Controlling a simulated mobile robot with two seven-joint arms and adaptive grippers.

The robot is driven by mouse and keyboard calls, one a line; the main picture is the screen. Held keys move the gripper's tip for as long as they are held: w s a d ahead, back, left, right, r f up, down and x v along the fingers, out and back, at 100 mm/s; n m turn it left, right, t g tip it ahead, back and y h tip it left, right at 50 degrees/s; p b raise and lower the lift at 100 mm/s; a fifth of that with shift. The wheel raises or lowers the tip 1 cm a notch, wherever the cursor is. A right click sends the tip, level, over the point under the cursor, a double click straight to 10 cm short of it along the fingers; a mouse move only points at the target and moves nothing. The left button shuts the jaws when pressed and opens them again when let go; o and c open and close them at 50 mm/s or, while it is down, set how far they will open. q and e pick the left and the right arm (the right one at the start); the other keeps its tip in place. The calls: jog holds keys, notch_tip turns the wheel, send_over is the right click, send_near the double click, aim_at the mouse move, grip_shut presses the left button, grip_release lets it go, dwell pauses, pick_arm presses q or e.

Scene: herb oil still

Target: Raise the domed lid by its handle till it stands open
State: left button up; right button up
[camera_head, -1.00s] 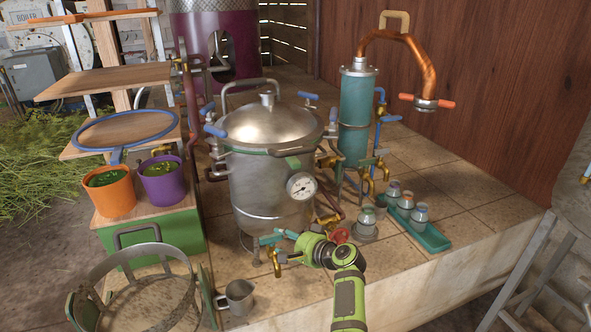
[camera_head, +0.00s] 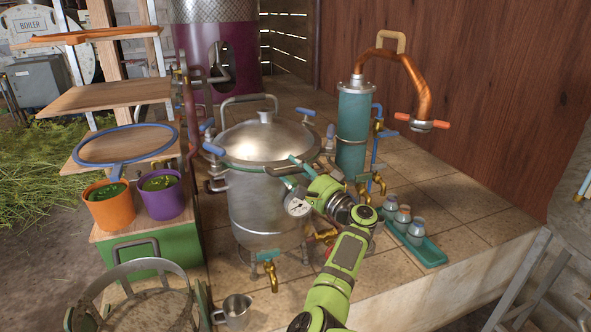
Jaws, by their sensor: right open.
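The domed metal lid (camera_head: 262,138) lies closed on the steel still pot (camera_head: 258,205). Its dark front handle (camera_head: 282,171) sticks out at the front right of the rim. My right gripper (camera_head: 296,170), with a green body and teal fingers, is open at this handle, pointing left. One finger shows just above the handle; the other is largely hidden, and I cannot tell whether either touches. The gripper partly covers the pot's right side beside the gauge (camera_head: 298,206). My left gripper is not in view.
Blue clamp knobs (camera_head: 213,149) stand around the lid rim. A teal condenser column (camera_head: 353,130) with a copper pipe (camera_head: 415,75) rises to the right. A teal tray (camera_head: 428,250) holds small jars. A metal mug (camera_head: 235,309) stands at the front. Shelves with pots are left.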

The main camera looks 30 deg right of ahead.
jog(key=shift+d, duration=0.1)
jog(key=shift+c, duration=0.4)
grip_shut()
